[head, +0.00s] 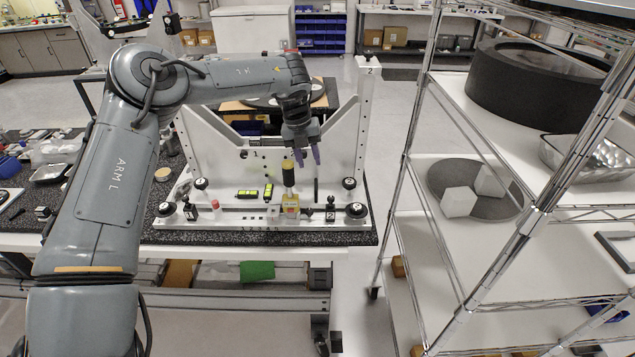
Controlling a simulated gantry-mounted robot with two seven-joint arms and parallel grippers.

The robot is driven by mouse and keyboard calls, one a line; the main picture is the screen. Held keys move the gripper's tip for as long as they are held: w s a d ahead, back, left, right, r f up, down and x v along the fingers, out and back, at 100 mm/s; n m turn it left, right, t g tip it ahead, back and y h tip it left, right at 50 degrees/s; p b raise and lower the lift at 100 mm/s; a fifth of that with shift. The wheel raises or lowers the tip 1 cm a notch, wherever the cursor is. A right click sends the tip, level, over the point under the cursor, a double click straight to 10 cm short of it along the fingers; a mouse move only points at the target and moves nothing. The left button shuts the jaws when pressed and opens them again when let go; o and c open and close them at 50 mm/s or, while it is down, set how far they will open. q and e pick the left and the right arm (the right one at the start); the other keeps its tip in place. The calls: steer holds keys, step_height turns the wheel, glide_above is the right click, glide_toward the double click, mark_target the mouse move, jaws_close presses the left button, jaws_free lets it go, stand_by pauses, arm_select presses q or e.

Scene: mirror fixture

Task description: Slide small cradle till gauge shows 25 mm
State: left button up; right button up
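The white mirror fixture (222,222) stands on the black granite table. A small yellowish block (290,206) sits on its front rail, below a black-and-gold knob (288,172); it looks like the small cradle, but I cannot be certain. My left gripper (308,158) reaches in from the left and hangs above and slightly right of the knob. Its two purple fingers point down, apart, with nothing visible between them. No gauge reading is legible. My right gripper is out of view.
A wire shelving rack (440,235) stands close on the right, holding a large black ring (540,85) and white blocks (459,201). Loose parts clutter the table at left. A white upright post (366,120) rises right of my gripper.

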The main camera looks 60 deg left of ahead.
mark_target(316, 186)
arm_select(q)
steer(key=f, duration=0.2)
steer(key=w+f, duration=0.1)
steer(key=f, duration=0.2)
steer(key=d+f, duration=0.1)
steer(key=f, duration=0.2)
steer(key=shift+w+f+b, duration=0.15)
steer(key=shift+b, duration=0.25)
steer(key=shift+c, duration=0.3)
jaws_close()
steer(key=shift+a, duration=0.1)
